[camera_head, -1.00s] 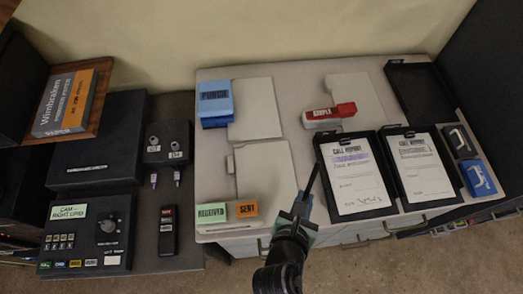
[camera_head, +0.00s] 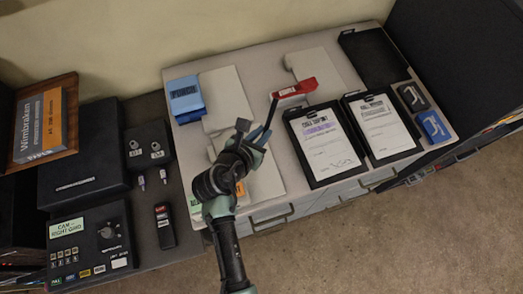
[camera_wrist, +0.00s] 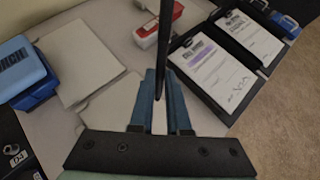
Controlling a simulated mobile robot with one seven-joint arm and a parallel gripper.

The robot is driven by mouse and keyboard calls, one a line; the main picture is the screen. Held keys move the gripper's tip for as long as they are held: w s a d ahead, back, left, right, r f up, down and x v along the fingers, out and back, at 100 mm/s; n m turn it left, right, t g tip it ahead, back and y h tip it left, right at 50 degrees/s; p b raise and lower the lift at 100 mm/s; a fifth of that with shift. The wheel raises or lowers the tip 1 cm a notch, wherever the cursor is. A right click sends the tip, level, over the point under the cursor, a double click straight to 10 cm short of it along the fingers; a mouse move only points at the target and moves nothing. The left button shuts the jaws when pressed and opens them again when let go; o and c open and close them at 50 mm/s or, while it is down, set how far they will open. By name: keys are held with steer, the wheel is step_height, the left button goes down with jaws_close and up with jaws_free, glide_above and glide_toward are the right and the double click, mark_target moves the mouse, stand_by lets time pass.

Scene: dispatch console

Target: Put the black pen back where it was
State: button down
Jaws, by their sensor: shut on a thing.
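My gripper (camera_head: 258,137) is shut on the black pen (camera_head: 271,112) and holds it above the desk, left of the clipboards. The pen's free end points up and away from me, near the red and white stapler in the head picture. In the wrist view the pen (camera_wrist: 166,35) rises as a dark bar from between the blue fingers (camera_wrist: 160,97). The lower part of the pen is hidden by the fingers. Two black clipboards with call report sheets lie on the right: a nearer one (camera_head: 298,152) and a farther one (camera_head: 357,112).
The red and white stapler (camera_head: 293,89) lies behind the gripper. A blue punch (camera_head: 185,96) and pale folders (camera_head: 226,88) are at left. A black tray (camera_head: 372,57), black block (camera_head: 413,96) and blue block (camera_head: 432,125) line the right. My arm partly hides the stamps.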

step_height(320, 180, down, 9)
steer(key=shift+f+b, duration=0.1)
steer(key=shift+b, duration=0.35)
steer(key=shift+f, duration=0.1)
steer(key=c, duration=0.9)
jaws_free()
